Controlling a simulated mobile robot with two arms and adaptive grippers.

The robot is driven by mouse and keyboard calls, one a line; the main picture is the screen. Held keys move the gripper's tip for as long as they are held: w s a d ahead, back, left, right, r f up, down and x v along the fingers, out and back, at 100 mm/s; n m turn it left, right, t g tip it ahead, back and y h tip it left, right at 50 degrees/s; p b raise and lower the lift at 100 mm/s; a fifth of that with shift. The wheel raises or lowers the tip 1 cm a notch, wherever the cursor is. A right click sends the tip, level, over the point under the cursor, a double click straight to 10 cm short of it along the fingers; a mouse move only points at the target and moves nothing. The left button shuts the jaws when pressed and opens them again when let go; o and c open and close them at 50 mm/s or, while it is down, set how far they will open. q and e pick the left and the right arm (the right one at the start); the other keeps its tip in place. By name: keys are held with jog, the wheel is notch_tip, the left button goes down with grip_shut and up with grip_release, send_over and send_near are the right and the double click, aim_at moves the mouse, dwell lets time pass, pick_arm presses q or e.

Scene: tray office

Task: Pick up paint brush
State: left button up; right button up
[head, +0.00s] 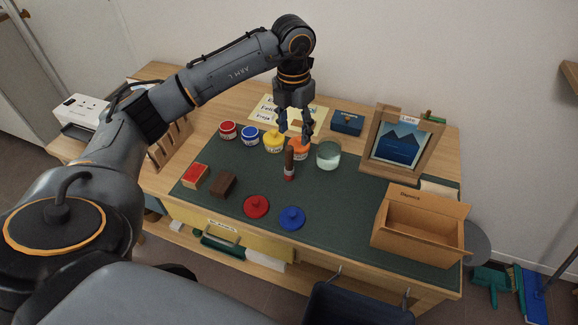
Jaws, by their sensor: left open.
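The paint brush (289,165) stands upright on the green mat, with a brown upper part and a red and pale lower part. It is just in front of the orange paint pot. My left gripper (296,138) is open and points down above the paint pots, slightly behind and above the brush in the picture. I cannot tell whether a finger touches the orange pot (302,153). My right gripper does not show.
Red (228,130), blue (250,136) and yellow (273,142) pots stand left of the brush; a glass jar (328,155) stands right. Red (256,206) and blue (292,217) lids lie in front. A cardboard box (420,228) and framed picture (402,142) occupy the right.

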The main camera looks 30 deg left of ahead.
aim_at(290, 149)
pick_arm(q)
jog(key=f, duration=0.5)
jog(key=a+f, duration=0.1)
jog(key=f, duration=0.2)
jog(key=shift+p, duration=0.4)
jog(key=shift+a+f+p, duration=0.15)
jog(key=shift+f+p, duration=0.2)
jog(key=shift+f, duration=1.05)
jog(key=shift+a+f+p, duration=0.1)
jog(key=shift+f+p, duration=0.2)
jog(key=shift+f, duration=1.05)
grip_shut()
